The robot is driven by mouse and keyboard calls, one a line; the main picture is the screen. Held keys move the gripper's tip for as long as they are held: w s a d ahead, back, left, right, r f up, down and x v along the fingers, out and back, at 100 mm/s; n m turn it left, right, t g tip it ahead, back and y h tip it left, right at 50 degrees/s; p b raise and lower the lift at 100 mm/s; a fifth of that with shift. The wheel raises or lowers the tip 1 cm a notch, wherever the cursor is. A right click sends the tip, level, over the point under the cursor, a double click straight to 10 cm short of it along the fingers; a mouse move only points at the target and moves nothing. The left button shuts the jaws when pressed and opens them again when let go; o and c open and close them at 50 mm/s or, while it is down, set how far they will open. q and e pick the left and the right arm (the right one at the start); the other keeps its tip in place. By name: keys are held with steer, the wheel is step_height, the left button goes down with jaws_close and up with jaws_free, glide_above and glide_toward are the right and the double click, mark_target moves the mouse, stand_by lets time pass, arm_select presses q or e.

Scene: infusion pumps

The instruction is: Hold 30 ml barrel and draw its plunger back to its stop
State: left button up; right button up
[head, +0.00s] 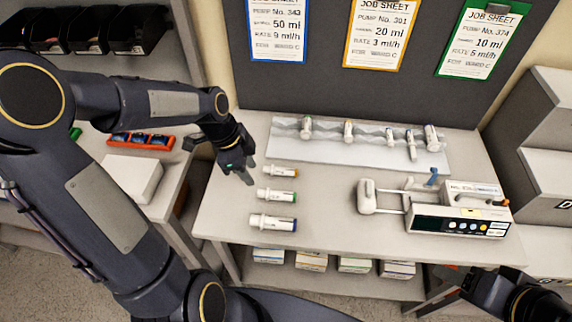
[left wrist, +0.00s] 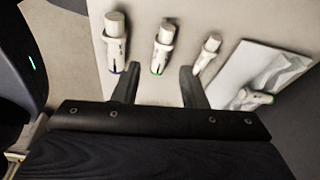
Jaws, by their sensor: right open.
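Three white syringe-like barrels lie on the left of the table: one with an orange end (head: 281,171), one with a green end (head: 277,195) and one with a blue end (head: 273,222). They also show in the left wrist view, blue-ended (left wrist: 115,42), green-ended (left wrist: 163,46) and the third (left wrist: 207,52). I cannot read their volumes. Several more syringes, one of them (head: 411,145), lie on a pale wavy rack (head: 440,163). My left gripper (head: 243,173) is open and empty, left of the orange-ended barrel. My right gripper (head: 474,284) is at the lower right edge, open.
An infusion pump (head: 455,222) with a protruding pusher stands on the table's right. Job sheets (head: 379,35) hang on the grey back panel. A side table at left holds a white box (head: 131,178) and an orange tray (head: 141,145). The table's middle is clear.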

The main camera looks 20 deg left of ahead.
mark_target(259, 191)
arm_select(q)
steer(key=shift+w+d+f+m, duration=0.25)
steer(key=shift+w+f+m, duration=0.05)
steer(key=shift+w+f, duration=0.2)
steer(key=shift+w+d+f+m, duration=0.25)
steer(key=shift+w+f+m, duration=0.1)
steer(key=shift+f, duration=0.1)
steer(key=shift+s+f+b, duration=0.1)
steer(key=shift+f+b, duration=0.5)
step_height(259, 191, down, 8)
steer(key=b, duration=0.6)
steer(key=shift+r, duration=0.2)
arm_select(e)
step_height(259, 191, down, 7)
steer(key=shift+d+f, duration=0.2)
steer(key=shift+d, duration=0.15)
arm_select(q)
steer(key=shift+r, duration=0.1)
arm_select(e)
steer(key=shift+r, duration=0.1)
arm_select(q)
steer(key=shift+r+p, duration=1.95)
steer(key=shift+r, duration=0.55)
arm_select(e)
step_height(259, 191, up, 4)
steer(key=shift+f, duration=0.2)
